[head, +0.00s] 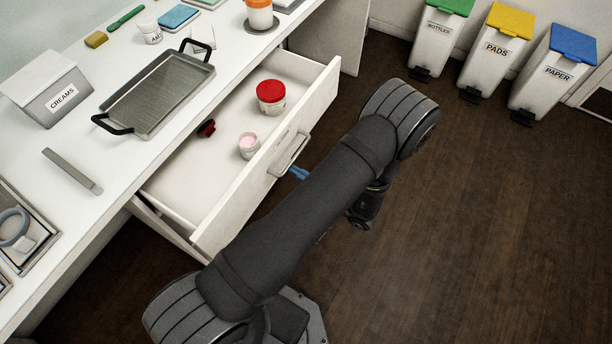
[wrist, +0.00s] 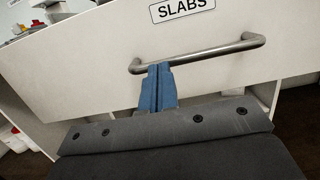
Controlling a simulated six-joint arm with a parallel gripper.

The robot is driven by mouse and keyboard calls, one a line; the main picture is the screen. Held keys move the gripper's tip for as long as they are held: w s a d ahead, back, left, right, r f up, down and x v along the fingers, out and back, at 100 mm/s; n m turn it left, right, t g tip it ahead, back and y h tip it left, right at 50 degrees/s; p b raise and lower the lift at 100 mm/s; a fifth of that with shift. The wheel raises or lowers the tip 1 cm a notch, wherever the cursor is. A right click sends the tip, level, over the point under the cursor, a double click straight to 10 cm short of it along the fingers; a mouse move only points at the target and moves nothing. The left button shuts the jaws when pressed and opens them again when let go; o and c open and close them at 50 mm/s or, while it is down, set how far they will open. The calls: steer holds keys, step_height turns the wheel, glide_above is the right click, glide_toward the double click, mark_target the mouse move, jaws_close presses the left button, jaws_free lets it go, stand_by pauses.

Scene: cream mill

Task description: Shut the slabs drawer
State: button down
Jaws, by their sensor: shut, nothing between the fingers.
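The slabs drawer (head: 245,186) is pulled out from under the white counter in the head view. Its front (wrist: 100,50) fills much of the wrist view, with a SLABS label above a metal bar handle (wrist: 200,51). The handle (head: 290,154) also shows in the head view. My gripper (wrist: 158,70) has blue fingers, shut with nothing between them. The fingertips are right at the handle, left of its middle in the wrist view; I cannot tell whether they touch it. In the head view my gripper (head: 299,173) is partly hidden by my arm.
Inside the drawer are a red-lidded tub (head: 271,92), a small pink-topped jar (head: 249,146) and a dark red item (head: 206,128). A tray (head: 155,95) and a CREAMS box (head: 48,92) stand on the counter. Bins (head: 490,55) stand at the back right. Floor at right is clear.

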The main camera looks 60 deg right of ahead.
mark_target(276, 167)
steer(key=w, duration=2)
steer(key=shift+w, duration=0.1)
steer(key=shift+w+r, duration=0.1)
steer(key=shift+w, duration=0.5)
steer(key=shift+d, duration=0.1)
steer(key=s+f, duration=0.1)
steer(key=s, duration=0.3)
steer(key=s+f, duration=0.1)
steer(key=s, duration=0.9)
steer(key=shift+s+f, duration=0.2)
steer(key=shift+f, duration=0.2)
steer(key=shift+w+a, duration=0.15)
steer(key=shift+a, duration=0.05)
steer(key=w+r, duration=0.1)
steer(key=w, duration=0.8)
steer(key=w+r, duration=0.1)
steer(key=w, duration=0.3)
steer(key=shift+w+d+r, duration=0.1)
steer(key=shift+w+r, duration=0.2)
steer(key=shift+w, duration=0.05)
steer(key=shift+s, duration=0.1)
